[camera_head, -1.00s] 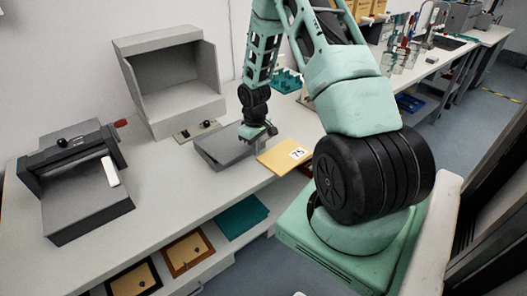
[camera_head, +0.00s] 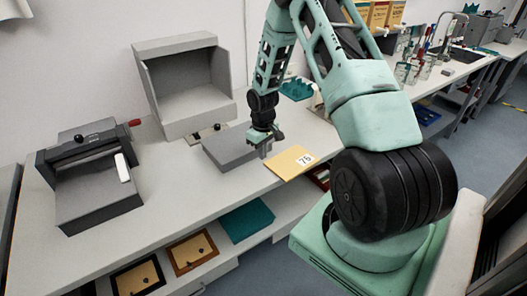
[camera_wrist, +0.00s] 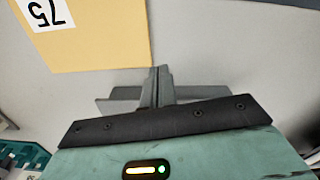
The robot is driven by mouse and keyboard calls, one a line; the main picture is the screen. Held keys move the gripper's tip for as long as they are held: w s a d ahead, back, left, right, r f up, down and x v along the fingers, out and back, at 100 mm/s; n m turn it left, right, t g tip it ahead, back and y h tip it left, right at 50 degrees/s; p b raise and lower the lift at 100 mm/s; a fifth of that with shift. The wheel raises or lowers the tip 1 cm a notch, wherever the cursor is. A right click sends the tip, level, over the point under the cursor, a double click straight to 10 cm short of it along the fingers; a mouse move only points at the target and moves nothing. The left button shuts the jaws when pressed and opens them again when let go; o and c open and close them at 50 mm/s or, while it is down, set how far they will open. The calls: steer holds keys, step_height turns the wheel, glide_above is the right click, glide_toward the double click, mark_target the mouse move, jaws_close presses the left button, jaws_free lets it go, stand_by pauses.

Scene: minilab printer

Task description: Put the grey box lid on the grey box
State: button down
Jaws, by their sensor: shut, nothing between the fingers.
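The grey box (camera_head: 228,148) is a low, flat grey block on the bench in the head view. Its top looks flat and closed, but I cannot tell the lid apart from the box at this size. No separate grey lid shows elsewhere on the bench. My gripper (camera_head: 265,151) is at the right end of the box, partly in front of it. In the wrist view the two grey fingers of my gripper (camera_wrist: 160,75) meet, with nothing between them. Whether the fingers touch the box cannot be told.
A yellow envelope (camera_head: 285,166) marked 75 lies just right of the gripper; it also shows in the wrist view (camera_wrist: 100,40). A grey open-fronted cabinet (camera_head: 190,85) stands behind the box. A grey machine (camera_head: 90,175) stands at left. The bench front between is clear.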

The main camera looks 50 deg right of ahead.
steer(key=shift+s+r, duration=0.2)
steer(key=shift+s, duration=0.15)
step_height(320, 180, up, 10)
steer(key=b, duration=0.2)
steer(key=shift+f, duration=0.2)
